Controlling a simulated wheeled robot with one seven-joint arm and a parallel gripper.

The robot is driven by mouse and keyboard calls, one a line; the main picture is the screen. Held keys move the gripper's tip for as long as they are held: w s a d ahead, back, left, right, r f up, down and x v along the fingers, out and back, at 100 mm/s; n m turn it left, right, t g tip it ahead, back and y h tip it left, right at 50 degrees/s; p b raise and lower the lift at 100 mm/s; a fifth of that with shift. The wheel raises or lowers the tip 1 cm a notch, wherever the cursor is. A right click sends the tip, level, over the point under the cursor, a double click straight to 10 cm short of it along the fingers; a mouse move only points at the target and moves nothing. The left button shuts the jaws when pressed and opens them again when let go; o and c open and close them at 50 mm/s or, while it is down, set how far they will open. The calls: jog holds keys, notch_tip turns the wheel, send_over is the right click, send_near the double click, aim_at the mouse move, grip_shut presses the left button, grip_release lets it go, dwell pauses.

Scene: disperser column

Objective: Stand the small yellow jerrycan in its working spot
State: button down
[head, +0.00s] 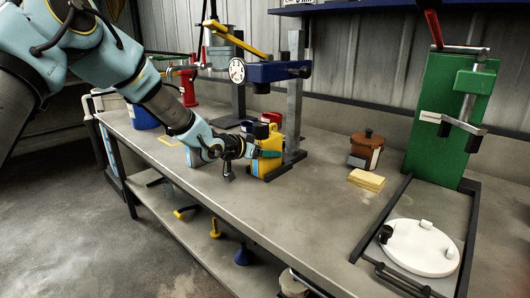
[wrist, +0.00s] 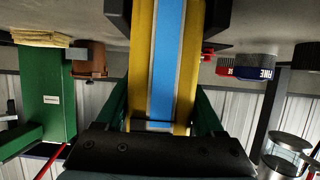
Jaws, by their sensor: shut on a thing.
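The small yellow jerrycan (head: 258,168) is upright by the foot of the grey column (head: 293,105) with the blue head and dial. In the wrist view, which looks upside down, its yellow side with a blue stripe (wrist: 166,60) fills the middle. My gripper (head: 264,154) is shut on the jerrycan, with a green finger on each side of it, also seen in the wrist view (wrist: 163,110). The jerrycan's bottom is at or just above the bench-level base; I cannot tell whether it touches.
The grey bench (head: 320,200) is clear in front of the column. To the right are a brown pot (head: 367,145), yellow cloths (head: 367,180), a green press (head: 445,115) and a white lid (head: 420,247). Behind the arm stand a red stand (head: 187,85) and a blue tub (head: 143,117).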

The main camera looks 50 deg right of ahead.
jog(key=shift+d+r, duration=0.1)
jog(key=shift+d, duration=0.05)
jog(key=shift+c, duration=1.3)
grip_release()
jog(key=shift+o, duration=1.3)
jog(key=v, duration=1)
jog(key=shift+a+b, duration=0.4)
